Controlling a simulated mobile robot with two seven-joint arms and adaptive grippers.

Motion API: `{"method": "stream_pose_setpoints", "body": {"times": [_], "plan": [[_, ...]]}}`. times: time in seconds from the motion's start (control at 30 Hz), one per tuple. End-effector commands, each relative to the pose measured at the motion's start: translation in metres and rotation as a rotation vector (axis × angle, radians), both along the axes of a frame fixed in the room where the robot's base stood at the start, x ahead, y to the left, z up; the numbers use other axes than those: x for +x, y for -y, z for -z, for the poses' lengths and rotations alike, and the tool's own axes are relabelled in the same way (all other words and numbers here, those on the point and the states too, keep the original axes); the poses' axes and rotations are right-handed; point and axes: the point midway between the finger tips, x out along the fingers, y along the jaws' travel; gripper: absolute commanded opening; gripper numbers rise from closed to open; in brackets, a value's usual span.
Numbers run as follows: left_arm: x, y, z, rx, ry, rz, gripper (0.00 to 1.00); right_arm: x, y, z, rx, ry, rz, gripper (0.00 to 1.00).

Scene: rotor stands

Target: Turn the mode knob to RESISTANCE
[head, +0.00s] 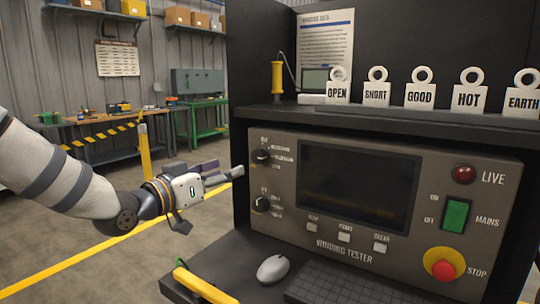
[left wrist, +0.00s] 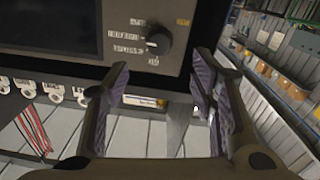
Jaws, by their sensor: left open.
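The winding tester (head: 305,225) is a grey panel with two black knobs on its left side. The upper knob (head: 261,156) has small labels around it. The lower knob (head: 261,203) sits below it. My left gripper (head: 228,170) is open and empty, just left of the panel near the upper knob's height. In the left wrist view, the scene is upside down; the upper knob (left wrist: 157,40) lies beyond and between the open fingertips (left wrist: 163,65), apart from them. The label its pointer faces is too small to read surely. My right gripper is not in view.
A dark screen (head: 358,186) is right of the knobs. A red-and-yellow stop button (head: 443,265) and green mains switch (head: 456,216) are at the right. Tags such as OPEN (head: 338,92) stand on the shelf above. A mouse (head: 272,269) and keyboard (head: 350,285) lie below.

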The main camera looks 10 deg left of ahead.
Motion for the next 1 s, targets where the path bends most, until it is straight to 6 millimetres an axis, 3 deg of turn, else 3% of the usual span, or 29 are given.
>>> {"method": "stream_pose_setpoints", "body": {"times": [0.13,0.4,0.5,0.63,0.9,1.0], "plan": [[0.019,0.008,0.002,0.004,0.000,0.001,0.51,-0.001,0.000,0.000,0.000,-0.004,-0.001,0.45],[0.084,0.033,0.009,0.002,-0.009,0.001,0.51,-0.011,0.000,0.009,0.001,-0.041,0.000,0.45],[0.100,0.039,0.010,0.002,-0.010,0.000,0.51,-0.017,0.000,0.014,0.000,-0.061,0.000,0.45],[0.110,0.044,0.007,0.001,-0.007,0.000,0.51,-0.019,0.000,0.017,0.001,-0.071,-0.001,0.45],[0.111,0.044,0.001,0.000,-0.001,-0.001,0.51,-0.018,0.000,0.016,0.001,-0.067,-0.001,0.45],[0.111,0.044,0.001,0.000,-0.001,-0.001,0.28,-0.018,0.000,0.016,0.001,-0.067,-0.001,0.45]]}}
